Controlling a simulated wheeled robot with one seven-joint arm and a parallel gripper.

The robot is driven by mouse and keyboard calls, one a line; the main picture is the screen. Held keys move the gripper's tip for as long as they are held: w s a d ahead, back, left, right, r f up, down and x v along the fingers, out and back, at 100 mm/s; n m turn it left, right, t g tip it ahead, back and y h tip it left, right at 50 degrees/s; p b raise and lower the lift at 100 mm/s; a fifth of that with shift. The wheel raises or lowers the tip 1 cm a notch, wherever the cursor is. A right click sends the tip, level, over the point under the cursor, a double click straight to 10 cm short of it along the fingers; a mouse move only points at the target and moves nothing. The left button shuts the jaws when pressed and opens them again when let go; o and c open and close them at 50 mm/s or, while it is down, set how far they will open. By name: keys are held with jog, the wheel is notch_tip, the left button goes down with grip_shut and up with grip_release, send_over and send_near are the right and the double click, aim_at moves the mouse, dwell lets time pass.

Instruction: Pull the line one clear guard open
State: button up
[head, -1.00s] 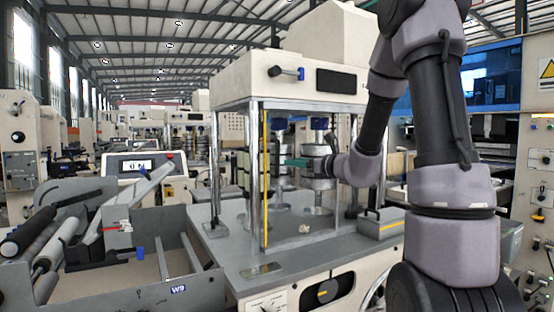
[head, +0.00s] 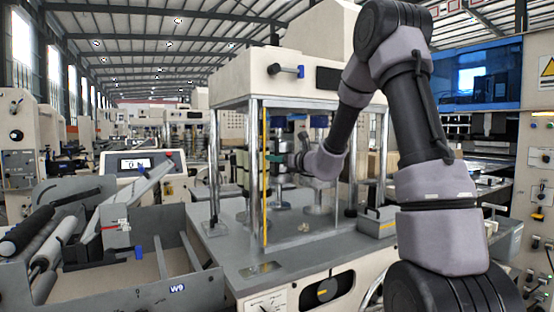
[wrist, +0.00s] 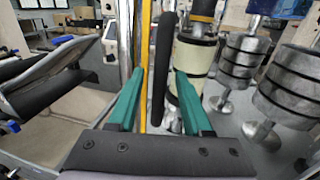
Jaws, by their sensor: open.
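The clear guard stands on the front of the press; its panel is hard to see, but its yellow edge strip (head: 265,178) shows beside a chrome post. In the wrist view the yellow strip (wrist: 146,60) runs upright just left of a black upright bar (wrist: 163,70), which looks like the guard's handle. My gripper (head: 274,157) is open, with teal fingers. In the wrist view my gripper (wrist: 159,76) has one finger on each side of the black bar's line. I cannot tell whether the bar is between the fingers or still beyond their tips.
Stacked metal cylinders (wrist: 245,62) stand to the right in the wrist view. A roller unit (head: 110,245) lies left of the press. A grey block with a handle (head: 378,222) sits on the press table (head: 300,250), right of the guard.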

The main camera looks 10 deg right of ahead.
jog(key=shift+c, duration=0.3)
grip_shut()
dwell(1.1)
